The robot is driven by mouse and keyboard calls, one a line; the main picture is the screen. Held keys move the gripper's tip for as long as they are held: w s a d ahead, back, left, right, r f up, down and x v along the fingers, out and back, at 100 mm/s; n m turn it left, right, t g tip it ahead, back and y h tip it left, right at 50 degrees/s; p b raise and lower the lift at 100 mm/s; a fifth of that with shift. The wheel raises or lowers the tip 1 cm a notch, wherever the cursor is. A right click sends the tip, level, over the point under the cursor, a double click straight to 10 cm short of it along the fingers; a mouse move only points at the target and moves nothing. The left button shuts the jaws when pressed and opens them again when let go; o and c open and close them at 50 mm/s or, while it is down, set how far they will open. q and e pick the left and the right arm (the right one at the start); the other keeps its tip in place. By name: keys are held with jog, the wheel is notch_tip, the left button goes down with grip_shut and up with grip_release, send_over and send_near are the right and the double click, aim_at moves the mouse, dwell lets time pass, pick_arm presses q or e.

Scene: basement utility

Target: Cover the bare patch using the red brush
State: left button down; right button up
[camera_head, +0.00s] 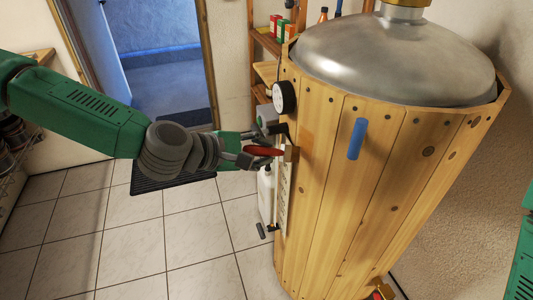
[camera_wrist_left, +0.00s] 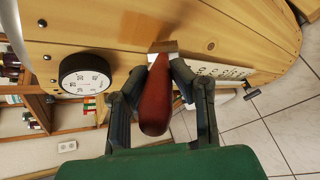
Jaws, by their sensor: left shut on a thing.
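The red brush (camera_head: 264,151) is in my left gripper (camera_head: 262,154), which is shut on its red handle. In the left wrist view the brush (camera_wrist_left: 156,100) points away from my palm, between the two dark fingers (camera_wrist_left: 155,88). Its pale head is at the wood-clad tank (camera_head: 340,200); whether it touches the boards I cannot tell. A slightly darker orange patch (camera_head: 306,140) shows on the boards just right of the brush head; it shows faintly in the wrist view (camera_wrist_left: 203,46). A blue mark (camera_head: 356,139) is farther right on the tank. My right gripper is out of view.
A round black-rimmed gauge (camera_head: 284,97) sticks out of the tank above the brush. A white plate (camera_head: 287,190) is below it. A white jug (camera_head: 266,195) stands behind. Shelves (camera_head: 268,42) are at the back.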

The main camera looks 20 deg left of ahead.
pick_arm(q)
jog(key=shift+w+a, duration=0.2)
jog(key=shift+a, duration=0.05)
jog(key=shift+s+d, duration=0.35)
jog(key=shift+d, duration=0.15)
dwell(0.4)
jog(key=s+a, duration=0.4)
jog(key=s, duration=0.1)
jog(key=shift+s+a, duration=0.15)
jog(key=shift+s, duration=0.2)
dwell(1.0)
